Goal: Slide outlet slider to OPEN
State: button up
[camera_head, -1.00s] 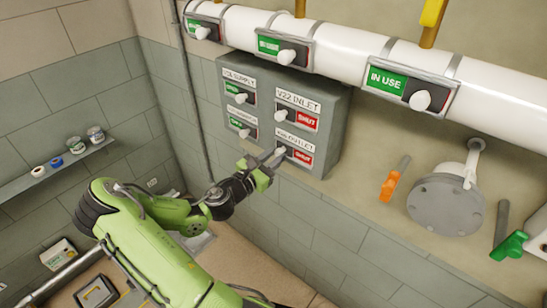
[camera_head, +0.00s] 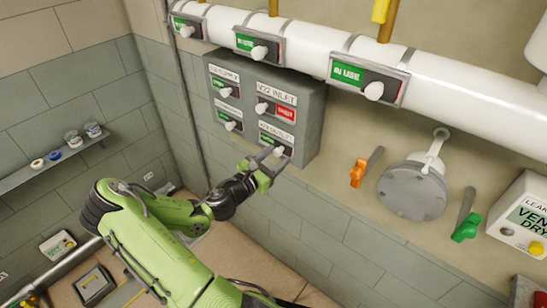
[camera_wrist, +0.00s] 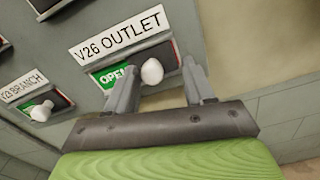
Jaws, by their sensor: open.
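The V26 OUTLET slider (camera_wrist: 152,71) has a white knob at the right end of its slot. A green OPEN field (camera_wrist: 110,76) shows left of the knob. In the head view this slider is at the lower right of the grey valve panel, with its green field (camera_head: 267,138) showing. My gripper (camera_wrist: 160,68) is open, with one finger on each side of the knob. The left finger is close to the knob; I cannot tell if it touches. In the head view my gripper (camera_head: 268,160) is just below the panel's lower right slider.
The grey panel (camera_head: 307,125) also carries the V22 INLET slider (camera_head: 262,108), showing red SHUT, and two left sliders showing green. A white pipe (camera_head: 440,85) with more sliders runs above. An orange-handled valve (camera_head: 358,172) and a round flange (camera_head: 412,190) are to the right.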

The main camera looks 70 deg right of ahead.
jog(key=shift+w, duration=0.3)
jog(key=shift+w+a, duration=0.15)
jog(key=shift+a, duration=0.15)
jog(key=v, duration=1.5)
